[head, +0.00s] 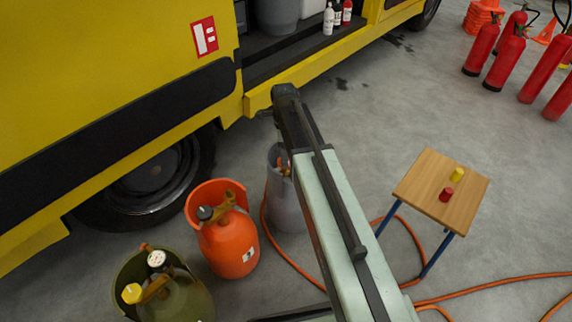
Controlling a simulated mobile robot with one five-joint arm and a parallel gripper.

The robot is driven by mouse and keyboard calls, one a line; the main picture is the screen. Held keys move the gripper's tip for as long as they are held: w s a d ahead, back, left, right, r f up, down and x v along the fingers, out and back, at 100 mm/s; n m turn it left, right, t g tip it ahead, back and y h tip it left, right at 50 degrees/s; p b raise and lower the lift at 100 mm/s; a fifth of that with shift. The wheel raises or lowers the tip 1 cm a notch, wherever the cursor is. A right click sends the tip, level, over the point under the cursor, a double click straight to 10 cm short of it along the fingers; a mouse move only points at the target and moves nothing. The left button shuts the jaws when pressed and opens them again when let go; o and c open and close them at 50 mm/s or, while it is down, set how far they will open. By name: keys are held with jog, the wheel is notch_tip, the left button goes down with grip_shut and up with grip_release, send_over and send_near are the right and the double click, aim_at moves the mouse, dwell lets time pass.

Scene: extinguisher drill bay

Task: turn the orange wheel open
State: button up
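A grey gas cylinder (285,205) stands on the floor beside the yellow truck, partly hidden behind my arm. A small orange part (282,163) shows at its top; it may be the orange wheel, but I cannot tell its shape. To its left stands an orange cylinder (236,248) with a black knob (205,213). At the lower left is an olive-green cylinder (180,300) with a yellow knob (131,293) and a white-faced part (157,258). My gripper (285,92) is at the far end of my arm, beyond the grey cylinder in the picture; its fingers are not clear.
The yellow truck (110,60) and its wheel (150,185) bound the left. A wooden stool (425,190) carries a red piece (446,194) and a yellow piece (457,174). An orange hose (500,287) crosses the floor. Red extinguishers (505,60) stand at upper right.

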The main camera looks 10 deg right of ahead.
notch_tip(320, 180, down, 3)
jog(key=shift+f+b, duration=0.15)
jog(key=shift+b, duration=0.8)
jog(key=c, duration=1.3)
jog(key=shift+d, duration=0.2)
jog(key=shift+c, duration=0.3)
jog(key=shift+a, duration=0.1)
